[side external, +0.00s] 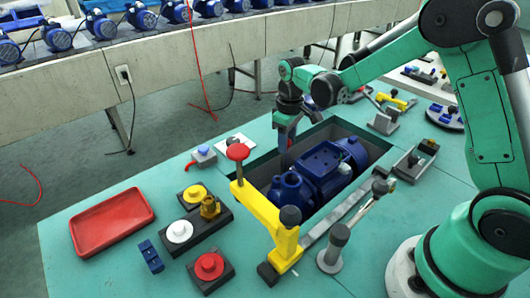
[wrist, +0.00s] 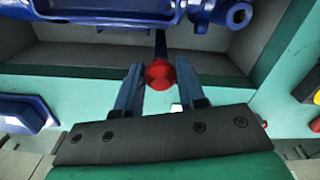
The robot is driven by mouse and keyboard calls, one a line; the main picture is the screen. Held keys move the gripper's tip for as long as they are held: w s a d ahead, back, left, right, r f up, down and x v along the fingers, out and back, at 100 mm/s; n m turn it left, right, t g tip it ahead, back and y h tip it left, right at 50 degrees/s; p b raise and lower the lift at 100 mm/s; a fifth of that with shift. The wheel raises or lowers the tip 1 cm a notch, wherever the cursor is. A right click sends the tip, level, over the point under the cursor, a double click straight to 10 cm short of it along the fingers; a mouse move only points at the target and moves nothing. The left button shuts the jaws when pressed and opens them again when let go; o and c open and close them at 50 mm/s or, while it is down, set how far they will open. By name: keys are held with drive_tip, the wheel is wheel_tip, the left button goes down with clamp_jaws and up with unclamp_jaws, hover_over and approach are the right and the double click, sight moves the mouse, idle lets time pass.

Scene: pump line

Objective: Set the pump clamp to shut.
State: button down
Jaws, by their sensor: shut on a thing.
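The blue pump (side external: 325,168) lies in a recess in the green bench, and part of it shows at the top of the wrist view (wrist: 95,12). My gripper (side external: 283,138) is at the recess's far left edge, pointing down. In the wrist view its two fingers (wrist: 160,88) are closed around a red ball knob (wrist: 159,74). A dark blue bar (wrist: 160,43) shows beyond the knob towards the pump; how the two join is hidden. A yellow clamp bar (side external: 262,208) with another red knob (side external: 238,152) stands at the recess's near left side, apart from my gripper.
A red tray (side external: 112,221) lies at the bench's left. Dark blocks with a white disc (side external: 179,231) and a red disc (side external: 209,266) stand near the front. A grey-knobbed post (side external: 336,244) stands at the recess's front. A conveyor with several pumps runs behind.

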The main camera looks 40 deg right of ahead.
drive_tip(key=shift+s, duration=0.2)
drive_tip(key=c, duration=0.5)
unclamp_jaws()
drive_tip(key=shift+r, duration=2.75)
drive_tip(key=shift+s+r, duration=0.1)
drive_tip(key=shift+r, duration=0.1)
drive_tip(key=s+a+r+m+t, duration=0.1)
drive_tip(key=s+a+r+t, duration=0.1)
drive_tip(key=s, duration=0.3)
drive_tip(key=s+a+r+m+t, duration=0.2)
drive_tip(key=s+r+t, duration=0.1)
drive_tip(key=s+t, duration=0.2)
drive_tip(key=shift+s+a, duration=0.35)
drive_tip(key=shift+s, duration=0.15)
